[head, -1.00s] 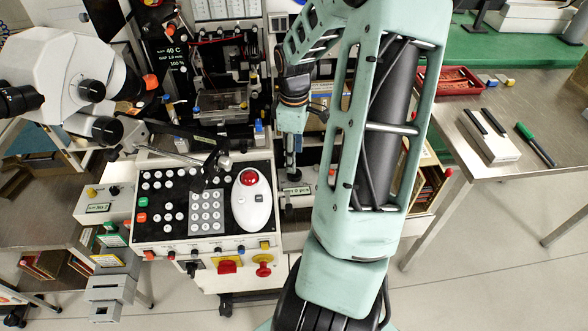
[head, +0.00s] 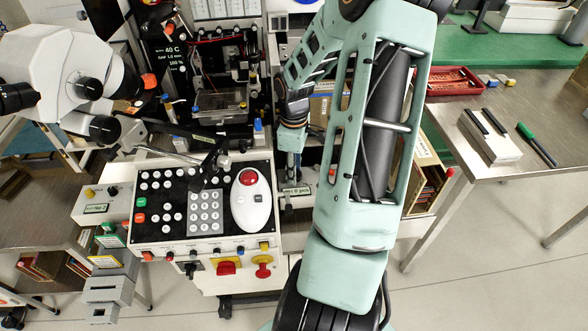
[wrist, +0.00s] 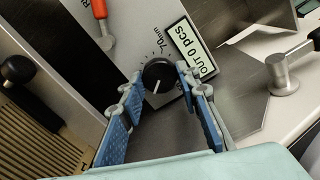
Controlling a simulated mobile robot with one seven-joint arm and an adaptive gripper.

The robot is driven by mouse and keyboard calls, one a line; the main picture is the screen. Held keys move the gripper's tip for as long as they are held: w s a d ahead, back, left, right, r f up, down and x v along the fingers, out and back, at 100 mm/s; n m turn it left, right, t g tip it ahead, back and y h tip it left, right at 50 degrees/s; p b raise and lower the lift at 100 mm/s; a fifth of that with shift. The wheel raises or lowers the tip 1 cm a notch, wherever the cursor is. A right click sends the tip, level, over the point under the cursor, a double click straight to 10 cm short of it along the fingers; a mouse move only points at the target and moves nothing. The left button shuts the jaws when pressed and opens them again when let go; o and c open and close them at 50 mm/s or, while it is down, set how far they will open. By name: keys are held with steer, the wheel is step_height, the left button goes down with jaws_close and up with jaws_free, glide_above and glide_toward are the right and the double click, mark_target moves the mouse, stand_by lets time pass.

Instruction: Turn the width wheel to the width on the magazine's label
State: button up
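The width wheel (wrist: 158,74) is a round black knob with a white pointer line, in the middle of the wrist view. Its pointer aims down and slightly left in the picture. Tick marks and a "70 mm" marking (wrist: 161,44) lie above it. My gripper (wrist: 160,76) is open, its blue-padded fingertips on either side of the wheel; no clear contact shows. In the head view my gripper is mostly hidden by my arm, and the wheel is not visible. A beige slotted part (wrist: 38,135), perhaps the magazine, shows at the lower left of the wrist view; no label on it is readable.
A display reading "out 0 pcs" (wrist: 194,50) sits just right of the wheel. A red-handled lever (wrist: 101,18), a black ball knob (wrist: 18,69) and a silver handle (wrist: 284,79) stand nearby. In the head view, the control panel (head: 150,230) lies left of my arm.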

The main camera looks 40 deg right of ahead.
steer(key=c, duration=0.4)
steer(key=shift+o, duration=0.2)
steer(key=m, duration=0.4)
steer(key=shift+m+b, duration=0.75)
steer(key=shift+m, duration=1.95)
steer(key=o, duration=1.2)
steer(key=shift+c, duration=0.2)
